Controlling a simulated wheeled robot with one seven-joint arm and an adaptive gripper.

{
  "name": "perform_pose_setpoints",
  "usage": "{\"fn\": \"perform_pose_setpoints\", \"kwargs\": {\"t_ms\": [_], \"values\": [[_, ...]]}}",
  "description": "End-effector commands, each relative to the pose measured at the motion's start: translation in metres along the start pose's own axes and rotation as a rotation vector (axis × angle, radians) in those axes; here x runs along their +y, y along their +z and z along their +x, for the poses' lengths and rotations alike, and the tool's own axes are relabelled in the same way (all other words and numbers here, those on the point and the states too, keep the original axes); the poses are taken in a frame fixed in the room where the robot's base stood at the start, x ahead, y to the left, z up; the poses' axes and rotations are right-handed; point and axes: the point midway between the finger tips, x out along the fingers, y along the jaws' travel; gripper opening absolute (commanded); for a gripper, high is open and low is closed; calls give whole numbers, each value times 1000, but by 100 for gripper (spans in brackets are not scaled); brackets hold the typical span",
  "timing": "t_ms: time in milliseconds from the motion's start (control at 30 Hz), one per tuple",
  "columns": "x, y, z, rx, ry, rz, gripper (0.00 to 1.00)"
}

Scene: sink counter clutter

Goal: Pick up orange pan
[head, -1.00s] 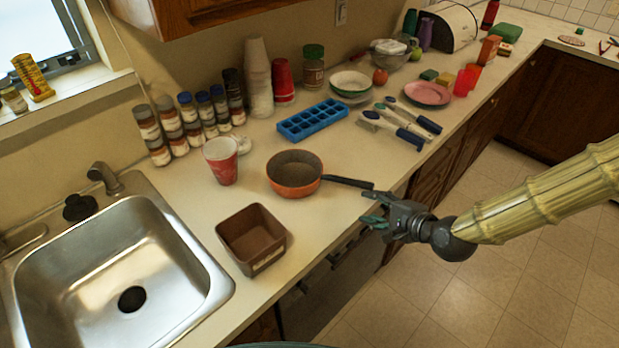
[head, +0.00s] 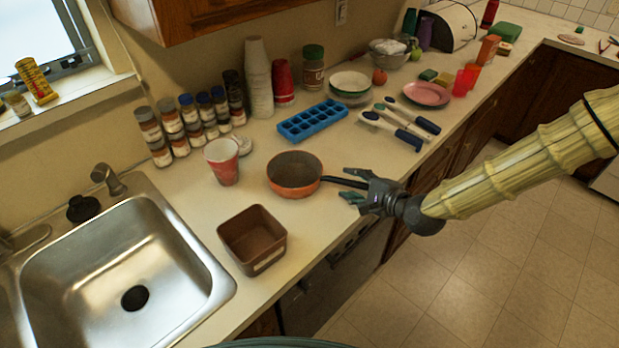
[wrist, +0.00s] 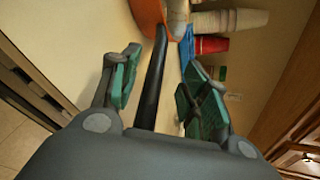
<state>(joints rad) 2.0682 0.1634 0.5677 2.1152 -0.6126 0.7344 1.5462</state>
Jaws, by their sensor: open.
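The orange pan (head: 294,176) sits upright on the counter in the head view, with a dark inside and a black handle pointing right, toward the counter's front edge. My gripper (head: 352,184) is open at the handle's end. In the wrist view the black handle (wrist: 151,82) runs between the two open green-padded fingers (wrist: 160,88), apart from both pads as far as I can see. The orange pan body (wrist: 149,14) shows at the top of that view, partly cut off.
A brown square container (head: 252,240) stands in front of the pan, with the sink (head: 120,265) at left. A red cup (head: 222,162) is left of the pan; a blue ice tray (head: 312,121) is behind it. Brushes (head: 400,128) lie at the back right.

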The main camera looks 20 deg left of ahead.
Motion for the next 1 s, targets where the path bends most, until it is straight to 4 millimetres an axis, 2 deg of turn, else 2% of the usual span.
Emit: {"fn": "perform_pose_setpoints", "kwargs": {"t_ms": [367,600,933,1000], "values": [[4,10,27,-1,4,-2,45],[4,8,46,0,1,-1,45],[5,8,49,0,1,-1,45],[5,8,49,0,1,-1,32]]}}
